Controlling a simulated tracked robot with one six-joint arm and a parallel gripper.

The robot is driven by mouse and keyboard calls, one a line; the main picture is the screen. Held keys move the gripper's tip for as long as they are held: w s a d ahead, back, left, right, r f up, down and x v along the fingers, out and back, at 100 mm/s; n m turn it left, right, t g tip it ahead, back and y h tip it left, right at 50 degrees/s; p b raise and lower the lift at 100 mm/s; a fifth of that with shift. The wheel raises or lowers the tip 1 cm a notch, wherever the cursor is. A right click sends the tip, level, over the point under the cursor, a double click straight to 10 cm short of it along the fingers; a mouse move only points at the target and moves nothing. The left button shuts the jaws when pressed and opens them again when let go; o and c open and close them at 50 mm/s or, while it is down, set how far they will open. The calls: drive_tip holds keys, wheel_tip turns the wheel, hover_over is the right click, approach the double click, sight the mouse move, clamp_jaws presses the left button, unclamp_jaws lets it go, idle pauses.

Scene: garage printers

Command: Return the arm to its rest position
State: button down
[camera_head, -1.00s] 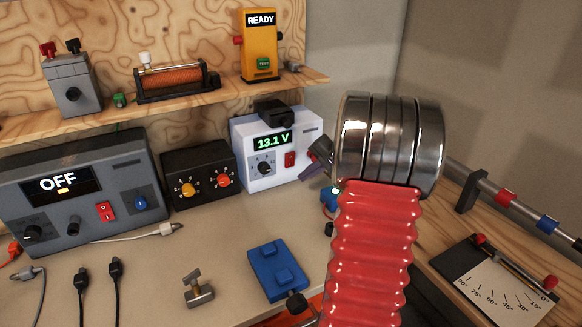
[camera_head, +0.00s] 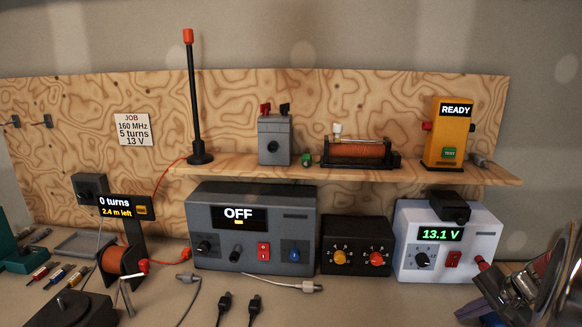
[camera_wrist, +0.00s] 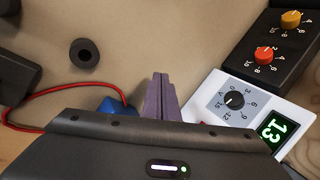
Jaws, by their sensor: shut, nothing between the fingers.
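My arm shows at the right edge of the head view, with shiny metal and dark parts. In the head view my gripper (camera_head: 487,285) is low at the right, just in front of the white meter box (camera_head: 483,219) that reads 13.1 V. In the wrist view my gripper (camera_wrist: 161,80) has its two fingers together, with nothing between them. The fingers point over the bench top, beside the white box (camera_wrist: 215,115) with its dial. Most of the arm is outside the head view.
A grey supply (camera_head: 300,205) reading OFF and a black two-knob box (camera_head: 355,232) stand under the shelf (camera_head: 240,175). A blue object (camera_wrist: 112,106) and a red cable (camera_wrist: 60,90) lie close to the fingers. Loose leads (camera_head: 255,308) lie on the bench front.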

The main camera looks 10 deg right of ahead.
drive_tip(key=s+a+r+n+g, duration=0.1)
drive_tip(key=a+n, duration=0.1)
drive_tip(key=a, duration=0.4)
drive_tip(key=s+a+r+n+g, duration=0.1)
drive_tip(key=s+a+r+n, duration=0.1)
drive_tip(key=a, duration=0.5)
drive_tip(key=s+a+r+n+g+h, duration=0.1)
drive_tip(key=s+a+n, duration=0.1)
drive_tip(key=a, duration=0.5)
drive_tip(key=shift+s+r, duration=0.25)
drive_tip(key=shift+r, duration=0.1)
drive_tip(key=s+a+r+n+t, duration=0.1)
drive_tip(key=s+a+r+n, duration=0.1)
drive_tip(key=a, duration=0.4)
drive_tip(key=s+a+r+n, duration=0.2)
drive_tip(key=a+n, duration=0.1)
drive_tip(key=a, duration=0.3)
drive_tip(key=s+a+r+n+t, duration=0.1)
drive_tip(key=s+a+r+n, duration=0.2)
drive_tip(key=a, duration=0.4)
drive_tip(key=shift+t+h, duration=0.3)
drive_tip(key=shift+h, duration=0.1)
